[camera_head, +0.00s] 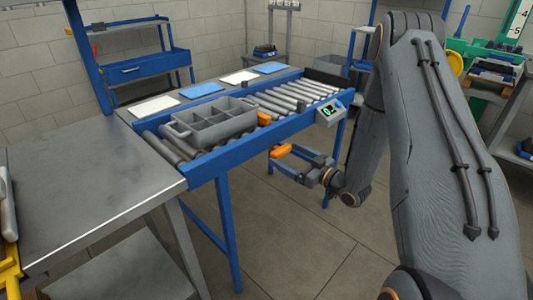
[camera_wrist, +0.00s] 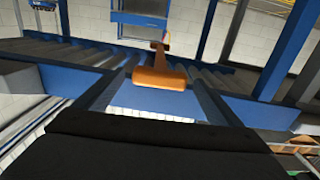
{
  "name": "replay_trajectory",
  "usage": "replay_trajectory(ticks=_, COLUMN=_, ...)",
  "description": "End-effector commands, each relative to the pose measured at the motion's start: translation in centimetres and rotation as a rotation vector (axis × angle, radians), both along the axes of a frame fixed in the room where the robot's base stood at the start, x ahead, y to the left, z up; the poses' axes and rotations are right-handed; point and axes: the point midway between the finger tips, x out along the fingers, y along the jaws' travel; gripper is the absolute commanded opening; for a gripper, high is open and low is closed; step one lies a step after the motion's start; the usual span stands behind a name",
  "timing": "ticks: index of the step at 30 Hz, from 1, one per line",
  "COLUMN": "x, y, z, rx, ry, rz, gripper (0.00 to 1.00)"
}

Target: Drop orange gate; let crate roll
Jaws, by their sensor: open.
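The grey divided crate (camera_head: 212,122) sits level on the conveyor's rollers, towards their left end. A small orange block (camera_head: 263,118), which looks like part of the gate, stands at the rollers just right of the crate. An orange T-shaped handle (camera_wrist: 160,75) shows in the wrist view; orange also shows in the head view (camera_head: 281,150) beside the conveyor's near side. My gripper (camera_head: 286,161) is open just off that near side. In the wrist view the handle lies ahead, between the spread fingers; I cannot tell whether they touch it.
The blue-framed roller conveyor (camera_head: 222,166) runs to a black end stop (camera_head: 327,78). A small display box (camera_head: 329,112) sits on its near rail. A grey metal table (camera_head: 85,195) adjoins at left. White and blue sheets lie behind the rollers.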

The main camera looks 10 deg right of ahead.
Motion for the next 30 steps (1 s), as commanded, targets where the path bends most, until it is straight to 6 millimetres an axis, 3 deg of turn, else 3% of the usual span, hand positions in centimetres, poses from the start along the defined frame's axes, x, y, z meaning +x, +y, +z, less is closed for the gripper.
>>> replay_trajectory(ticks=16, x=5.5, y=3.9, z=0.1, rx=0.01, ry=-0.002, rz=0.003, gripper=0.89)
replay_trajectory(ticks=28, x=6.2, y=4.4, z=0.0, rx=0.01, ry=0.0, rz=0.001, gripper=0.89)
replay_trajectory(ticks=30, x=6.2, y=4.4, z=0.0, rx=0.01, ry=0.0, rz=0.001, gripper=0.79)
